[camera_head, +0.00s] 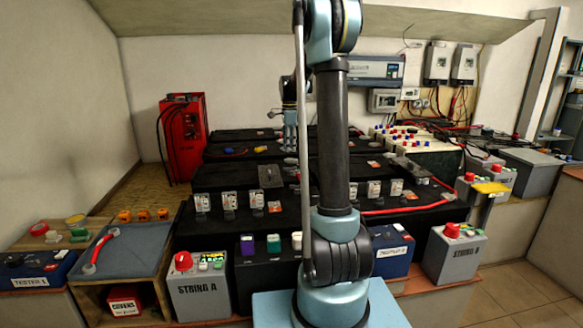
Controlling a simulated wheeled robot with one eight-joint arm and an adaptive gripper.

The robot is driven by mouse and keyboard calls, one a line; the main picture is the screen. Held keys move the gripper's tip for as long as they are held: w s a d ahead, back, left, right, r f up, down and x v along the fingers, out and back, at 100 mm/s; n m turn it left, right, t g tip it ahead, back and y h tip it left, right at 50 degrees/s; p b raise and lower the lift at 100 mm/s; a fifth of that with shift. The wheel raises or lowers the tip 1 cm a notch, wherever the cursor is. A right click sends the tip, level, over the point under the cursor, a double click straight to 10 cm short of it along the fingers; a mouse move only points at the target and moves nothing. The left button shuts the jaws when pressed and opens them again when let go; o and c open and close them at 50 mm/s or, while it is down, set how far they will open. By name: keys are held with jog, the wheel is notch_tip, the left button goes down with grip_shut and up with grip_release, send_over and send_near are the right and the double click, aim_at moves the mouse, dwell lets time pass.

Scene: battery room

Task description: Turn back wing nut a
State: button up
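My gripper (290,147) points down over the rear black batteries (240,176), left of my arm's dark column. Its fingers are small here, and I cannot tell whether they are apart or closed. Something small and pale lies just below the fingertips, too small to identify. I cannot make out which part is wing nut a. Several light terminal blocks (229,200) stand along the front edge of the middle battery row, with more of them (374,190) to the right of my arm. My arm hides part of the batteries behind it.
Two grey boxes marked String A (199,295) and (455,262) with red knobs flank the bench. A blue-grey tray (128,250) with a red-handled tool lies left. A red charger (183,135) stands behind. A red cable (405,209) crosses the right batteries.

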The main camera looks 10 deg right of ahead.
aim_at(291, 171)
notch_tip(291, 171, down, 10)
jog(key=shift+r, duration=0.2)
dwell(0.3)
